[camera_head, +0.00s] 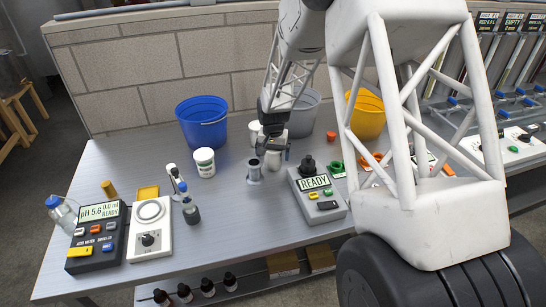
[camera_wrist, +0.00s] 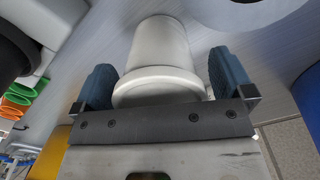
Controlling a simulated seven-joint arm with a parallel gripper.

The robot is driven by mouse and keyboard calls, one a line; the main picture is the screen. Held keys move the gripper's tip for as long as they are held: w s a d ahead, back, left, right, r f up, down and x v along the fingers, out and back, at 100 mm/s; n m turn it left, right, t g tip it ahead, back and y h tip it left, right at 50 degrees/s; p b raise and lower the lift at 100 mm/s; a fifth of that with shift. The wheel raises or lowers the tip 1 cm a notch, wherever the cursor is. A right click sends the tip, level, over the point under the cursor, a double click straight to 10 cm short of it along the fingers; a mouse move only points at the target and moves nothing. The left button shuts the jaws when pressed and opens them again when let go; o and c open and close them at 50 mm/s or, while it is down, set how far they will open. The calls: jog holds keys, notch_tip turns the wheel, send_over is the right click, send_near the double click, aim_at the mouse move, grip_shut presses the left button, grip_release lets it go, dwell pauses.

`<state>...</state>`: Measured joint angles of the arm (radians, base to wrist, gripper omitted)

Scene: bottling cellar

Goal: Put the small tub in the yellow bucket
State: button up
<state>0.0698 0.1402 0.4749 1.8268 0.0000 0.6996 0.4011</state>
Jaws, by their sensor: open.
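The small tub looks like the plain white tub (camera_wrist: 160,55) that fills the middle of the wrist view. My gripper (camera_wrist: 157,85) is open, with one blue finger on each side of it; I cannot tell whether either finger touches. In the head view, my gripper (camera_head: 273,150) is low over the table, with a white tub (camera_head: 272,161) partly hidden at its fingers. The yellow bucket (camera_head: 367,118) stands at the back, right of the gripper, partly hidden by my arm. A yellow edge, likely the same bucket (camera_wrist: 52,155), shows at the wrist view's lower left.
A blue bucket (camera_head: 201,128) and a grey bucket (camera_head: 303,115) stand at the back. The READY meter (camera_head: 318,195) stands close on the right. Table room is free at front centre.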

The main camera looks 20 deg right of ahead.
jog(key=c, duration=1.1)
jog(key=shift+r, duration=0.1)
jog(key=shift+r, duration=4.95)
